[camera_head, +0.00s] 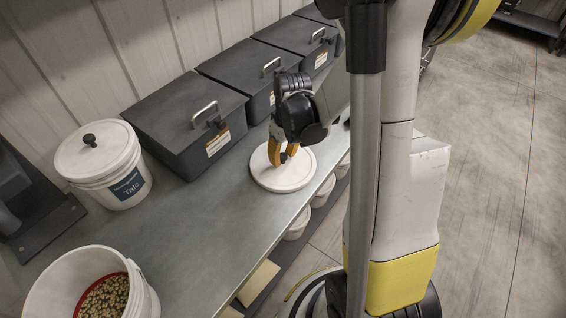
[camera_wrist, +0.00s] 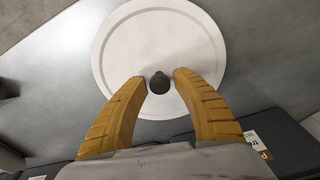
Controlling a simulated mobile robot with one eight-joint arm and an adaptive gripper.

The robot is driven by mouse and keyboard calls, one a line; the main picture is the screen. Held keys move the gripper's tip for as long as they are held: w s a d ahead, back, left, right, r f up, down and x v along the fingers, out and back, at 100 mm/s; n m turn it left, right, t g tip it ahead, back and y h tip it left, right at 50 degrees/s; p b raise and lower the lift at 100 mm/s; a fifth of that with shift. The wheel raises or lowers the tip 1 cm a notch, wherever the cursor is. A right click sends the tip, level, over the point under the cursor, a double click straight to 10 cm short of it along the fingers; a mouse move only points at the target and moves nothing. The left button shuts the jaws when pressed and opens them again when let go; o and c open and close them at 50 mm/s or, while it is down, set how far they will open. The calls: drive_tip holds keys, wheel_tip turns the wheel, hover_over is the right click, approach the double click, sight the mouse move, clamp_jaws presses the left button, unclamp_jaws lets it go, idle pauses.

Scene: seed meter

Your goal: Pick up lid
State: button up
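A round white lid (camera_head: 283,172) lies flat on the grey metal bench near its front edge. In the wrist view the lid (camera_wrist: 125,40) shows a small dark knob (camera_wrist: 160,83) at its middle. My gripper (camera_wrist: 160,80) has its yellow fingers on either side of the knob, with a visible gap on each side. Whether the fingertips are level with the knob is hard to tell.
Dark lidded boxes (camera_head: 185,120) with handles line the wall behind the lid. A white Talc bucket (camera_head: 105,165) with its own knobbed lid stands at left. An open bucket (camera_head: 140,290) holding seeds is at front left. The bench (camera_head: 205,215) between is clear.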

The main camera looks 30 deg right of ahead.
clamp_jaws()
